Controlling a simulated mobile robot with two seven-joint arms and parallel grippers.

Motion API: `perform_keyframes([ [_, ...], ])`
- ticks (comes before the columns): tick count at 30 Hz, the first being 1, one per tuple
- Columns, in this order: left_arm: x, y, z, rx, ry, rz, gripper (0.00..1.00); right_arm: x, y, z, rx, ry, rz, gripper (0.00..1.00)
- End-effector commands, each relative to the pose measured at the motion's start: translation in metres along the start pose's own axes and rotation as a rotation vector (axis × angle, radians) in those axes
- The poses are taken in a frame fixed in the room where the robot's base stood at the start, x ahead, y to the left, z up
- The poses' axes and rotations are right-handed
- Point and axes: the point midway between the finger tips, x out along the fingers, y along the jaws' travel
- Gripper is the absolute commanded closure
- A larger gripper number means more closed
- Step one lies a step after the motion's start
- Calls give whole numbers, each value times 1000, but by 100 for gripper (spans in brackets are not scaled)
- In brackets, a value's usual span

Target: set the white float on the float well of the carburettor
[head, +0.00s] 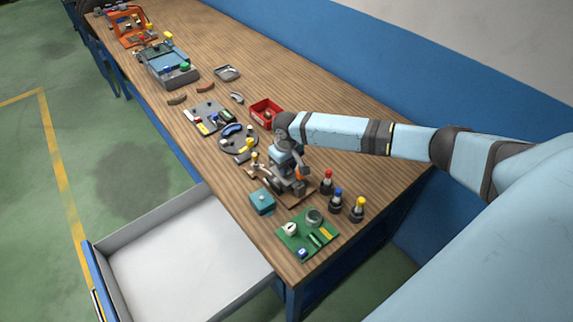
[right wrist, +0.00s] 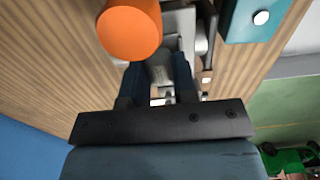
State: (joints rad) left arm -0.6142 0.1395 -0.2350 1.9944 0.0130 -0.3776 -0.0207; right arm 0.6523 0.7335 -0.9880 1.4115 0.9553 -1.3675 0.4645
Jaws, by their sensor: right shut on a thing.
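My right gripper (head: 287,160) points down over a grey device with an orange part (head: 301,173) on a brown board near the front of the bench. In the right wrist view its two dark blue fingers (right wrist: 160,75) are closed on a pale grey piece between them, mostly hidden; I cannot tell what it is. The orange part (right wrist: 130,28) shows close beside the fingers. A small white piece (head: 291,229), perhaps the float, lies on a green mat (head: 297,246). A grey round cup (head: 314,217) sits on the same mat; I cannot tell whether it belongs to the carburettor. My left gripper is out of view.
A teal box (head: 262,201) stands left of the device. Red, blue and yellow-topped pegs (head: 337,201) stand to its right. An open, empty drawer (head: 180,255) juts out at the left.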

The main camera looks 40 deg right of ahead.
Motion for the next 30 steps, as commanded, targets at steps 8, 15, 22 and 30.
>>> perform_keyframes([
  [8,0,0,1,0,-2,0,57,0,0,0,0,0,0,55],
  [15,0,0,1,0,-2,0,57,0,0,0,0,0,0,44],
  [22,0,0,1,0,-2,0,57,0,0,0,0,0,0,23],
  [30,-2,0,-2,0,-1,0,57,-4,0,0,0,0,0,23],
])
